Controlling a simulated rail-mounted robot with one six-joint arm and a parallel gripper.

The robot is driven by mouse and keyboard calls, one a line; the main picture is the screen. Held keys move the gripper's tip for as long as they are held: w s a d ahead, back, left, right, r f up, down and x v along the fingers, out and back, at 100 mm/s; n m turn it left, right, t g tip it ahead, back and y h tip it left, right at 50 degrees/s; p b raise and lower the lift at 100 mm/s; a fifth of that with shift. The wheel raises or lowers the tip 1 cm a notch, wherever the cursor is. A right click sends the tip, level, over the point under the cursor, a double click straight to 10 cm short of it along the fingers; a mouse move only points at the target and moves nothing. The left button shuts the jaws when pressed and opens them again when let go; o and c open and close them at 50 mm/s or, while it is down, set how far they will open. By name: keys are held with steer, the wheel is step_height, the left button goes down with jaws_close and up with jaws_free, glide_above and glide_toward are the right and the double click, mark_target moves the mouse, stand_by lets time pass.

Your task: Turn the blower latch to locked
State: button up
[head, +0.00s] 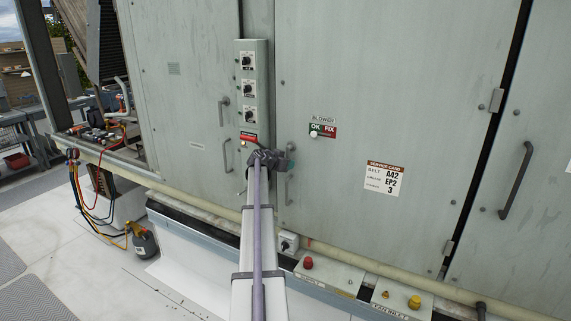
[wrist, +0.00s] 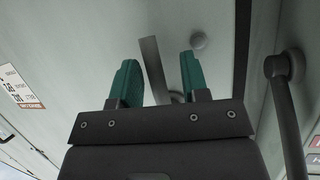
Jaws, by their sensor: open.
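My gripper (head: 284,161) is at the grey cabinet front, below the BLOWER label, seen from behind in the head view. In the wrist view its two green fingers (wrist: 158,82) are apart. A flat grey bar (wrist: 152,65), apparently the blower latch lever, shows between the fingers, tilted and closer to the left one. I see no clear contact with either finger. The base of the bar is partly hidden by my gripper, and a rounded grey part (wrist: 177,97) shows there. In the head view my gripper hides the latch, so its position against any locked mark cannot be told.
A bar handle (wrist: 287,110) stands close on the right in the wrist view. The OK/FIX sign (head: 322,131) is above right of my gripper in the head view. A switch panel (head: 249,90) rises at left, and a service card (head: 385,178) is at right.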

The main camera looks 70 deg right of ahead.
steer(key=p+v, duration=0.4)
steer(key=v, duration=0.6)
steer(key=shift+a+r, duration=0.15)
steer(key=shift+a, duration=0.2)
steer(key=shift+w, duration=0.15)
